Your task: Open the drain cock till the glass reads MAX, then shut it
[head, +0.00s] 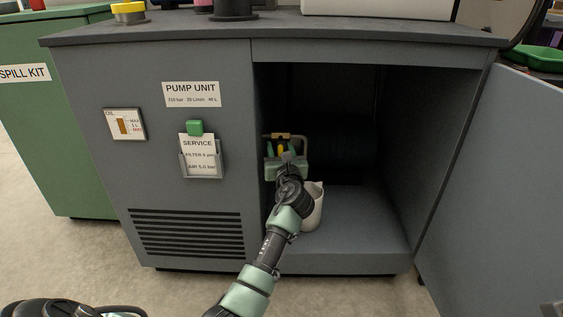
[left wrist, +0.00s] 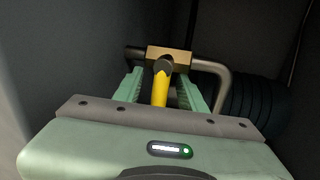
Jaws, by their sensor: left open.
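The drain cock is inside the open cabinet, with a brass body (left wrist: 180,55) and a yellow lever (left wrist: 160,92). A bent grey pipe (left wrist: 218,72) leaves the body to the right in the left wrist view. My left gripper (head: 286,160) is open at the cock, with one finger on each side of the lever and gaps visible. The oil glass (head: 123,125) on the cabinet front has a brown column whose top looks close to the MAX mark; the exact level is too small to tell. My right gripper is not in view.
A white jug (head: 314,210) stands on the cabinet floor below the cock, partly hidden by my left arm. A dark ribbed coil (left wrist: 260,105) lies right of the cock. The cabinet door (head: 500,180) hangs open at right. The cabinet floor right of the jug is clear.

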